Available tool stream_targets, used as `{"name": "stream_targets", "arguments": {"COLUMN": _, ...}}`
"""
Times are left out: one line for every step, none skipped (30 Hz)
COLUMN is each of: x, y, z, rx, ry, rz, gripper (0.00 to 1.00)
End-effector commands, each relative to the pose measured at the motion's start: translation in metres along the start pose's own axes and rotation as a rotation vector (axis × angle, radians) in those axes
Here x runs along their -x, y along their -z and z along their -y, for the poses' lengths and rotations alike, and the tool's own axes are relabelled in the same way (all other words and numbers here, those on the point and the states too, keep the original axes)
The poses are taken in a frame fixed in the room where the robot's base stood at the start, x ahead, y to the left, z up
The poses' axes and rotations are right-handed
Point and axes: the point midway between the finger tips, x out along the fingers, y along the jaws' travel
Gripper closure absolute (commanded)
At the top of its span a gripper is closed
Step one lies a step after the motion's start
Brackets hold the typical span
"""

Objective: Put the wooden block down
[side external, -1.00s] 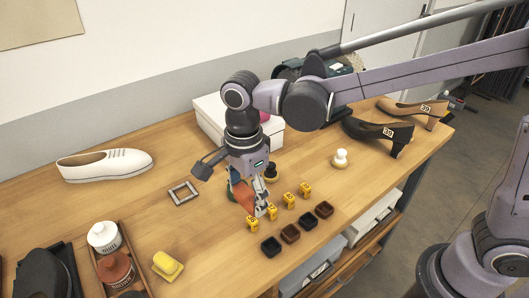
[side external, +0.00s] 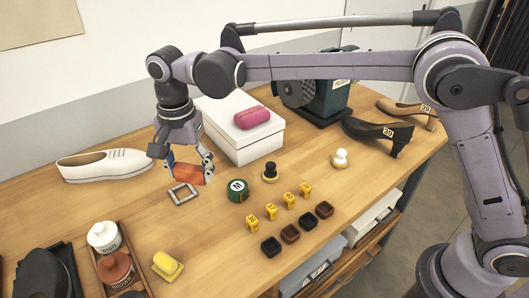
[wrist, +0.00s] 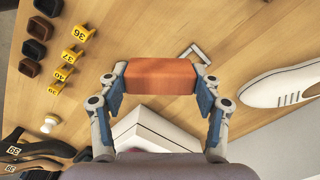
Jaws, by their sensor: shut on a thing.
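The wooden block (side external: 189,174) is reddish-orange and oblong. My gripper (side external: 187,171) is shut on it, with one finger at each end, as the wrist view shows of the block (wrist: 161,77). In the side view the block is near the grey rectangular frame (side external: 183,194), which lies flat on the table. The block appears to be above the wooden table (side external: 215,240); the exact gap under it is hard to tell.
A white shoe (side external: 104,165) lies to the left. A white box (side external: 240,135) with a pink case (side external: 252,117) stands behind right. A green round tin (side external: 238,191), yellow number tags (side external: 271,211) and small dark trays (side external: 290,233) lie to the right. Bare table lies in front.

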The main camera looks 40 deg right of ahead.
Motion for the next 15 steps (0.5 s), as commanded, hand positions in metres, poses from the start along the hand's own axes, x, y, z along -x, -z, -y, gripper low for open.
{"name": "stream_targets", "arguments": {"x": -0.001, "y": -0.001, "z": 0.005, "rx": 0.024, "ry": 0.000, "rz": 0.000, "gripper": 0.59}}
{"name": "stream_targets", "arguments": {"x": -0.001, "y": -0.002, "z": 0.007, "rx": 0.036, "ry": 0.000, "rz": 0.000, "gripper": 0.59}}
{"name": "stream_targets", "arguments": {"x": -0.002, "y": -0.002, "z": 0.009, "rx": 0.049, "ry": 0.000, "rz": 0.000, "gripper": 0.59}}
{"name": "stream_targets", "arguments": {"x": -0.003, "y": -0.003, "z": 0.011, "rx": 0.056, "ry": 0.000, "rz": 0.000, "gripper": 0.59}}
{"name": "stream_targets", "arguments": {"x": -0.004, "y": -0.005, "z": 0.013, "rx": 0.062, "ry": 0.000, "rz": 0.000, "gripper": 0.59}}
{"name": "stream_targets", "arguments": {"x": -0.006, "y": -0.009, "z": 0.015, "rx": 0.067, "ry": 0.000, "rz": 0.000, "gripper": 0.59}}
{"name": "stream_targets", "arguments": {"x": -0.008, "y": -0.012, "z": 0.017, "rx": 0.069, "ry": 0.000, "rz": 0.000, "gripper": 0.59}}
{"name": "stream_targets", "arguments": {"x": -0.011, "y": -0.015, "z": 0.019, "rx": 0.071, "ry": 0.000, "rz": 0.000, "gripper": 0.59}}
{"name": "stream_targets", "arguments": {"x": -0.015, "y": -0.021, "z": 0.023, "rx": 0.071, "ry": 0.000, "rz": 0.000, "gripper": 0.59}}
{"name": "stream_targets", "arguments": {"x": -0.019, "y": -0.027, "z": 0.025, "rx": 0.071, "ry": 0.000, "rz": 0.000, "gripper": 0.59}}
{"name": "stream_targets", "arguments": {"x": -0.022, "y": -0.032, "z": 0.029, "rx": 0.071, "ry": 0.000, "rz": 0.000, "gripper": 0.59}}
{"name": "stream_targets", "arguments": {"x": -0.027, "y": -0.039, "z": 0.032, "rx": 0.070, "ry": 0.000, "rz": 0.000, "gripper": 0.59}}
{"name": "stream_targets", "arguments": {"x": -0.031, "y": -0.044, "z": 0.035, "rx": 0.070, "ry": 0.000, "rz": 0.000, "gripper": 0.59}}
{"name": "stream_targets", "arguments": {"x": -0.034, "y": -0.049, "z": 0.038, "rx": 0.070, "ry": 0.000, "rz": 0.000, "gripper": 0.59}}
{"name": "stream_targets", "arguments": {"x": -0.039, "y": -0.056, "z": 0.042, "rx": 0.069, "ry": 0.000, "rz": 0.000, "gripper": 0.59}}
